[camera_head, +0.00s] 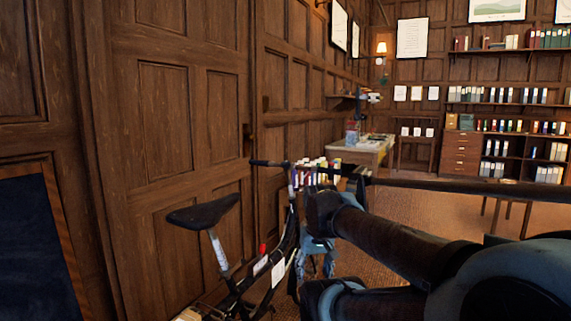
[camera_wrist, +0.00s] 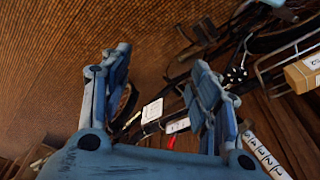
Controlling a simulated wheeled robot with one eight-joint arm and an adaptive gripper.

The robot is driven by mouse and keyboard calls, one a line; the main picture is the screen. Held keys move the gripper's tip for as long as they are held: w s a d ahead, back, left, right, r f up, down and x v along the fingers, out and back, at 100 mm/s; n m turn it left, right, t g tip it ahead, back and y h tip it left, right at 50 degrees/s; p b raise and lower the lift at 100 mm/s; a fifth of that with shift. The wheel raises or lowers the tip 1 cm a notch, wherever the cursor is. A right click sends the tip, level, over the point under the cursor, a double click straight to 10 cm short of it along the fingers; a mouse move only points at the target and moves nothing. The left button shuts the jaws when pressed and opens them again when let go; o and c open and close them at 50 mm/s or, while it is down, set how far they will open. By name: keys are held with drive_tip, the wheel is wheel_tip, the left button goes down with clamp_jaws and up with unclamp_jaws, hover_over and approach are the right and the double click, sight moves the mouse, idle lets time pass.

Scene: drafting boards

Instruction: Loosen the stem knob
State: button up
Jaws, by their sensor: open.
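A black bicycle (camera_head: 287,240) leans along the panelled wall, with its saddle (camera_head: 203,211) toward me and its handlebar (camera_head: 270,163) at the far end. I cannot make out the stem knob for certain in the head view. In the wrist view a small dark round part (camera_wrist: 236,76) with pale specks lies right of my right finger; I cannot tell whether it is the stem knob. My gripper (camera_head: 317,268) points down beside the bicycle, past its frame. In the wrist view my gripper (camera_wrist: 160,65) is open, with nothing between its fingers but floor and bicycle parts behind.
White tags (camera_wrist: 152,110) and a red piece (camera_wrist: 171,142) are on the bicycle frame. A cardboard box (camera_wrist: 303,72) is near the right edge of the wrist view. A desk (camera_head: 365,153) stands farther back, with bookshelves (camera_head: 510,125) beyond. Carpet (camera_head: 415,225) lies open between them.

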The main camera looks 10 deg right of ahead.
drive_tip(key=w+r+m, duration=0.1)
drive_tip(key=w+r, duration=1.3)
drive_tip(key=r, duration=0.4)
wheel_tip(320, 180, up, 21)
drive_tip(key=m+g, duration=0.2)
drive_tip(key=m, duration=0.2)
hover_over(286, 162)
drive_tip(key=a, duration=0.1)
drive_tip(key=shift+h, duration=0.3)
drive_tip(key=f, duration=1.7)
drive_tip(key=shift+w+d+f, duration=0.15)
drive_tip(key=shift+d, duration=0.25)
drive_tip(key=c, duration=1.1)
